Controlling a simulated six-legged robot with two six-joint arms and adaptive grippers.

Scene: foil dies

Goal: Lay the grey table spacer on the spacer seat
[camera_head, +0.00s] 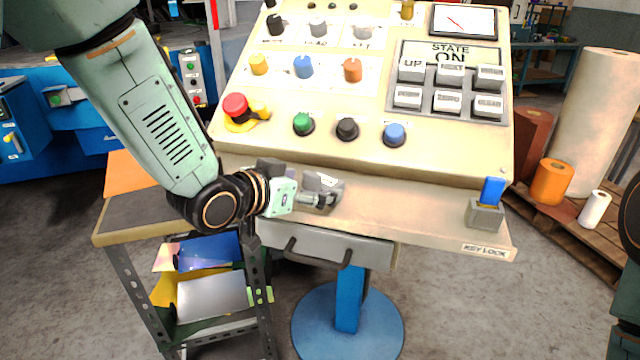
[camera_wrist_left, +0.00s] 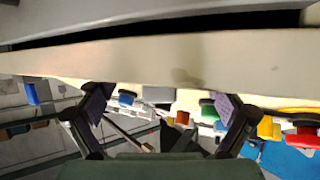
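My left gripper (camera_head: 322,190) is low over the front ledge of the beige control console (camera_head: 400,205), below the row of push buttons. In the left wrist view my left gripper (camera_wrist_left: 168,108) has its two dark fingers spread wide apart, and I see nothing held between them. The pale console edge (camera_wrist_left: 120,58) crosses the wrist view close in front of the fingers. I cannot pick out the grey table spacer or the spacer seat for certain in either view. My right gripper is not in view.
A grey block with a blue key (camera_head: 492,189) stands on the ledge's right end. A red mushroom button (camera_head: 236,105) and several coloured knobs rise from the panel. A grey drawer (camera_head: 340,246) hangs under the ledge. A shelved cart (camera_head: 108,238) stands at left.

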